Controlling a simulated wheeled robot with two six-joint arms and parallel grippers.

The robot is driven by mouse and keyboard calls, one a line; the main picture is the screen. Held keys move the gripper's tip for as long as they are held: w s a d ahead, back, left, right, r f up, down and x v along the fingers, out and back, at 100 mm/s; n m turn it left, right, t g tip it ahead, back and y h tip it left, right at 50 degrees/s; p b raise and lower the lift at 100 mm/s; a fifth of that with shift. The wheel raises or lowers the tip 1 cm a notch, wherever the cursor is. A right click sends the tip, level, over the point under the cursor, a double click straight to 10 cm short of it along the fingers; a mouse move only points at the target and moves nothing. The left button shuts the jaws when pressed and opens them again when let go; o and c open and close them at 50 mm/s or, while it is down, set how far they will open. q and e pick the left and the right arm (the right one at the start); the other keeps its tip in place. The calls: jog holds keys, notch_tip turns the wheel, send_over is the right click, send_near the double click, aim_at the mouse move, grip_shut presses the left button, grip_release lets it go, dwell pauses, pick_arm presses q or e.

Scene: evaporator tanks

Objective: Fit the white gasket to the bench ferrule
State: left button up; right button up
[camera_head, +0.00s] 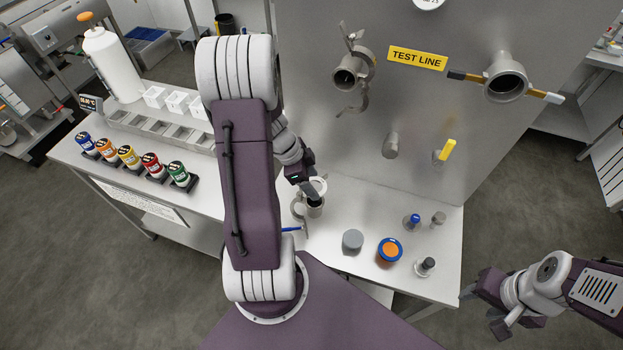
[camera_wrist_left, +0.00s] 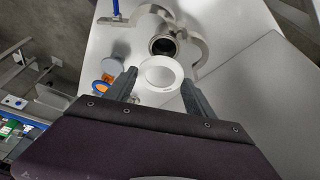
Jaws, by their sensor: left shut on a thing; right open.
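My left gripper (camera_head: 309,187) is shut on the white gasket (camera_head: 319,185), a ring that also shows between the fingers in the left wrist view (camera_wrist_left: 161,74). The bench ferrule (camera_head: 315,208) is a short upright metal pipe end on the bench, with its dark bore (camera_wrist_left: 162,46) just beyond the gasket in the left wrist view. The gasket is held near and above the ferrule; I cannot tell the exact gap. A metal clamp (camera_wrist_left: 198,50) lies spread around the ferrule. My right gripper (camera_head: 482,308) is open and empty, off the bench at the right.
A grey cylinder (camera_head: 352,240), an orange-and-blue round piece (camera_head: 390,249) and small fittings stand on the bench right of the ferrule. A blue-handled tool (camera_head: 291,229) lies in front. The metal test panel (camera_head: 430,110) rises behind. Coloured jars (camera_head: 129,156) stand at left.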

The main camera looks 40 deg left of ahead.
pick_arm(q)
jog(key=shift+a, duration=0.2)
notch_tip(320, 180, down, 6)
jog(key=b, duration=0.7)
jog(key=shift+d+r, duration=0.15)
jog(key=shift+r, duration=0.1)
jog(key=shift+d+f+b, duration=0.1)
jog(key=shift+f+b, duration=0.1)
jog(key=shift+b, duration=0.2)
jog(key=shift+r, duration=0.1)
jog(key=shift+b, duration=0.3)
